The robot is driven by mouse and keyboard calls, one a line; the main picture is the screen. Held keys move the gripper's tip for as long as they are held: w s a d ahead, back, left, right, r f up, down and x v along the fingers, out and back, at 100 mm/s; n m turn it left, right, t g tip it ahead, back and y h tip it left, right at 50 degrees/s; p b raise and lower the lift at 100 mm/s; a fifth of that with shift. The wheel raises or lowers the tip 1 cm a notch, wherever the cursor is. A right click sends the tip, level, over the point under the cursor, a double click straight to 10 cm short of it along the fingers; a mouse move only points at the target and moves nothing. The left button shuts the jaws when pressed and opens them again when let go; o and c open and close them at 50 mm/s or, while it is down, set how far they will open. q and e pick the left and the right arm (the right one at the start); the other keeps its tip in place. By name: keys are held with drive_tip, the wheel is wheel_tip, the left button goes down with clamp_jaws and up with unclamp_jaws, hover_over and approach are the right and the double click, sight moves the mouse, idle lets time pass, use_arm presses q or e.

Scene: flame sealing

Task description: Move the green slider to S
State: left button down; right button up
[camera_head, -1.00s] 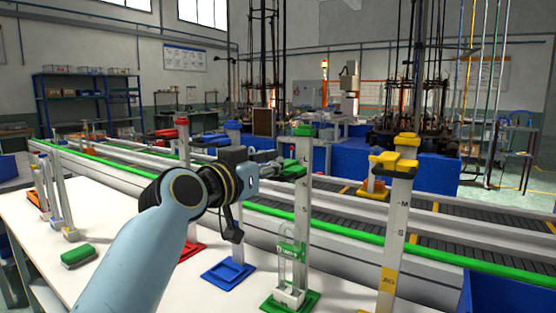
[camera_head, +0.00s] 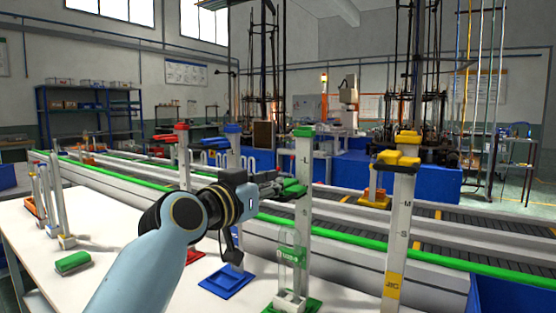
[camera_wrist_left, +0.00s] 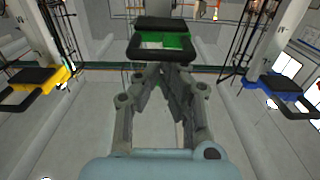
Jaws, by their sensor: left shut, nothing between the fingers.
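The green slider (camera_head: 293,188) sits on the pole of the green stand (camera_head: 304,231), below the L mark. In the left wrist view the green slider (camera_wrist_left: 176,42), with its dark frame, lies just beyond my fingertips. My left gripper (camera_head: 278,188) reaches in from the left at the slider's height; its fingers are shut with nothing between them. In the left wrist view my left gripper (camera_wrist_left: 163,69) has its fingertips together at the slider's near edge; whether they touch cannot be told. The S mark is hard to read here. My right gripper is not in view.
The yellow stand (camera_head: 396,220) with M and S marks is to the right. The blue stand (camera_head: 227,283) and a red stand (camera_head: 183,158) are to the left. A green block (camera_head: 73,262) lies on the white table (camera_head: 45,285). A conveyor runs behind.

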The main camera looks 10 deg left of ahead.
use_arm(q)
drive_tip(key=shift+f+b, duration=2.6)
drive_tip(key=shift+f, duration=0.6)
drive_tip(key=r+p+v, duration=0.2)
drive_tip(key=p+v, duration=0.1)
drive_tip(key=v, duration=0.7)
